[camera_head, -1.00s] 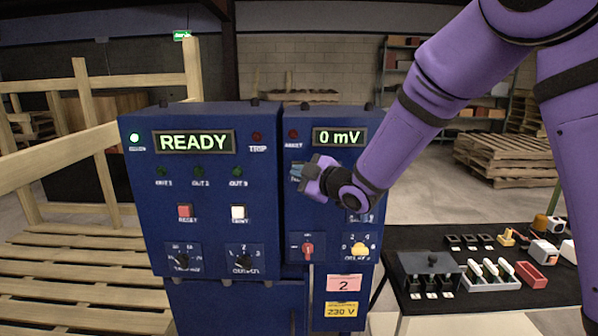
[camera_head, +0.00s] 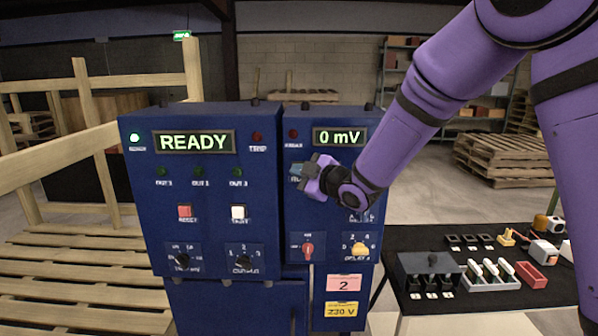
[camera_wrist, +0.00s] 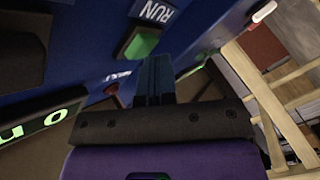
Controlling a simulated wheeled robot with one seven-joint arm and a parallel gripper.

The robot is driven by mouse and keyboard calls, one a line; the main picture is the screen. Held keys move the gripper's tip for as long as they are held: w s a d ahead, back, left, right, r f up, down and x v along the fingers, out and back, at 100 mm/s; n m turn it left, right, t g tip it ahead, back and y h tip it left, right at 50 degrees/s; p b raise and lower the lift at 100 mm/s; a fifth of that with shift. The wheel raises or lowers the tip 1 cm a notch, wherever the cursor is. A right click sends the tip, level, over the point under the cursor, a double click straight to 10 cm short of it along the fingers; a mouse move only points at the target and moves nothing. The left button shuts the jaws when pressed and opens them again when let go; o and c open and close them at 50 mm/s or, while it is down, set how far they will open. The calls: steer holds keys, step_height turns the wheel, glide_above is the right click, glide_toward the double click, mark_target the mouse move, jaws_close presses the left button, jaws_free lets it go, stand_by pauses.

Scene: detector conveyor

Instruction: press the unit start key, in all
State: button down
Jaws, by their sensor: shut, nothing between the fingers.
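The blue cabinet (camera_head: 262,118) stands ahead, its left display (camera_head: 194,142) reading READY and its right display (camera_head: 338,137) reading 0 mV. In the wrist view a green key (camera_wrist: 142,42) sits in a grey surround beside the label RUN. My gripper (camera_head: 298,172) is at the right panel, below the small red lamp (camera_head: 293,134), and hides part of that panel in the head view. Its shut fingers (camera_wrist: 156,62) are empty, with their tips close to the green key. I cannot tell whether they touch it.
Red and white keys (camera_head: 185,211) and several knobs sit lower on the cabinet. A black table (camera_head: 420,240) with small parts stands at the right. Wooden rails and pallets (camera_head: 70,250) fill the left.

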steer(key=shift+s, duration=0.9)
steer(key=shift+s, duration=0.1)
steer(key=shift+s+a, duration=0.1)
steer(key=shift+s, duration=2.35)
